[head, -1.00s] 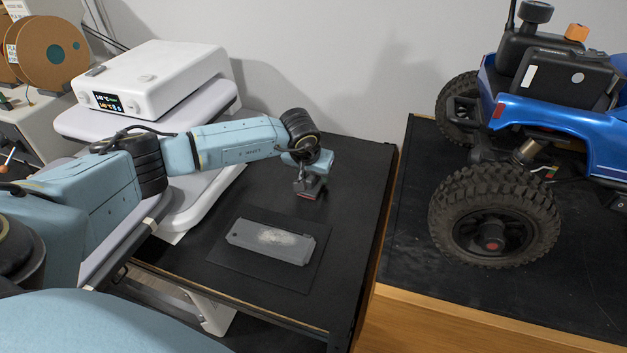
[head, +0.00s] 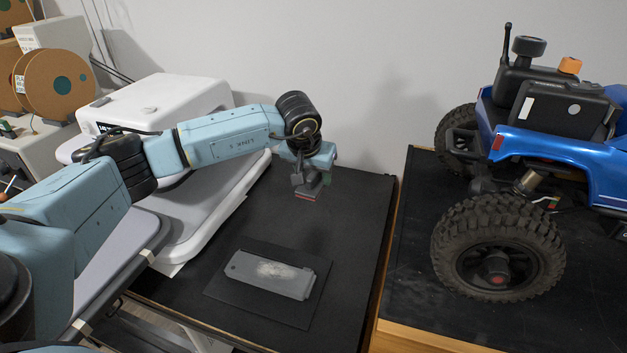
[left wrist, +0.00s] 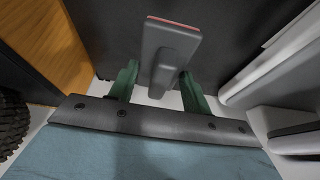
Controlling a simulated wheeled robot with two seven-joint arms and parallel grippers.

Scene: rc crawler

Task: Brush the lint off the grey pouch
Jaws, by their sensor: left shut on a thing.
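The grey pouch (head: 280,276) lies flat on a dark mat (head: 226,292) on the black table. A pale patch of lint (head: 276,269) covers the middle of its top. My left gripper (head: 308,178) is above the table, behind the pouch and apart from it. It is shut on a grey brush (head: 309,188) with a reddish edge. In the left wrist view, the brush (left wrist: 172,52) sits between the green fingers of the gripper (left wrist: 155,88). My right gripper is not in view.
A white machine (head: 165,105) stands on the left. A large blue crawler (head: 555,140) with a black tyre (head: 497,247) stands on the black-topped bench at right. The black table (head: 345,215) is bare around the mat.

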